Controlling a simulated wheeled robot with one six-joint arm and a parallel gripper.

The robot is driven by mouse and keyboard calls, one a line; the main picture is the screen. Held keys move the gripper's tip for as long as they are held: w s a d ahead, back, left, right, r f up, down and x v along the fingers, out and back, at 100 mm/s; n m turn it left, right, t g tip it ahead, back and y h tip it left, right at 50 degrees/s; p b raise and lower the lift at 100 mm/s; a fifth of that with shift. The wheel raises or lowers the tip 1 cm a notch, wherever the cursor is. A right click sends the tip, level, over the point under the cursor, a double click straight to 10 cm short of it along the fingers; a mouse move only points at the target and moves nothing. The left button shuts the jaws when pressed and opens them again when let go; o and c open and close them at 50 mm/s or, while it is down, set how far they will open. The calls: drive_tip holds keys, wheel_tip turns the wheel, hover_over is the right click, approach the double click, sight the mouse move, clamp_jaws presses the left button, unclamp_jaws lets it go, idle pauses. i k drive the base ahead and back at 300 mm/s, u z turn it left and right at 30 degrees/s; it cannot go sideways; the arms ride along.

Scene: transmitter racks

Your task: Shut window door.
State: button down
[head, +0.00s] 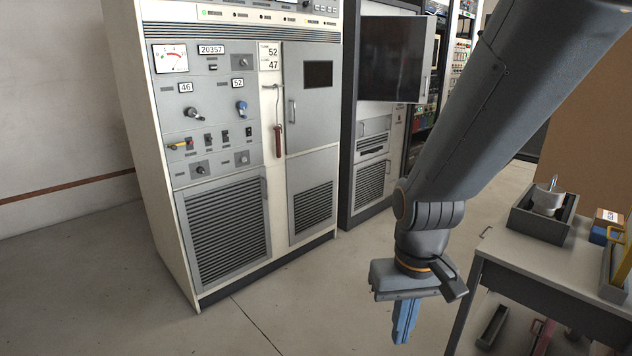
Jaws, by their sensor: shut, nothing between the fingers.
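A door with a large dark window (391,62) is on the upper part of the dark-framed second rack, at the top middle of the head view. It stands swung out from the rack, with a small upright handle (425,87) near its right edge. My gripper (402,338) points down at the lower middle right, with its blue fingers shut and empty. It is in front of the racks, well apart from the door, beside the grey table. The door's far side and hinges are hard to make out.
A cream cabinet (158,205) with knobs, meters and a flush door with a small dark window (318,74) stands at left. A grey table (540,265) with a dark tray (520,222) is at right. Bare floor (330,290) lies before the racks.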

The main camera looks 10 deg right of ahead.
sight(396, 53)
drive_tip(key=z, duration=0.15)
drive_tip(key=i, duration=2.3)
drive_tip(key=z, duration=0.65)
drive_tip(key=i, duration=2.15)
drive_tip(key=z, duration=0.35)
